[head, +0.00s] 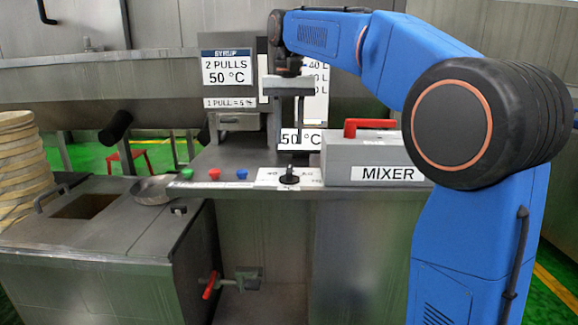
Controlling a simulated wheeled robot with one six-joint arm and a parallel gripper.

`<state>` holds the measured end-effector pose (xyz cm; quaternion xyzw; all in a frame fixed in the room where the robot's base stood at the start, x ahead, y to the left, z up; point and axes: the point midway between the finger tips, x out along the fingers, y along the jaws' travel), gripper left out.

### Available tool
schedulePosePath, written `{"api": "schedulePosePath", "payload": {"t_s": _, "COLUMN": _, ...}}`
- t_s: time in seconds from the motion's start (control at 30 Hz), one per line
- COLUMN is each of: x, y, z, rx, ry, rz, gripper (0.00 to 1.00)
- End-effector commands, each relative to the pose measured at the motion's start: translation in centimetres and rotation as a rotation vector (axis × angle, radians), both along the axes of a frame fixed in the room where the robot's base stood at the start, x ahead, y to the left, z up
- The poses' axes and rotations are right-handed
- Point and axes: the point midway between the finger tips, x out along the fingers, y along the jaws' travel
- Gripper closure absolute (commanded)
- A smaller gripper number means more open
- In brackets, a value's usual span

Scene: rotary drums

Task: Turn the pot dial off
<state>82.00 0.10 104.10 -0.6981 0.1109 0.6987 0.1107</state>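A small black dial (289,180) stands on a white labelled plate (262,177) at the front edge of the grey counter. Its lettering is too small to read, so I cannot tell its setting. My gripper (287,122) points down above and behind the dial in the picture, apart from it. Its two fingers look spread with nothing between them. A "50 °C" sign (300,139) shows just below the fingers.
A grey MIXER box (372,160) with a red handle (370,125) stands right of the dial. Green (187,174), red (214,174) and blue (241,174) buttons lie left. A syrup sign (227,70) stands behind. A red-handled valve (210,286) is below.

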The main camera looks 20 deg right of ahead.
Motion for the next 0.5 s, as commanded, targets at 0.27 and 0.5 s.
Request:
{"api": "schedulePosePath", "payload": {"t_s": 0.27, "x": -0.1, "y": 0.0, "z": -4.9, "rx": -0.001, "ry": 0.001, "rz": 0.0, "gripper": 0.67}}
{"api": "schedulePosePath", "payload": {"t_s": 0.5, "x": 0.0, "y": 0.0, "z": -8.1, "rx": 0.0, "ry": 0.0, "rz": 0.0, "gripper": 0.67}}
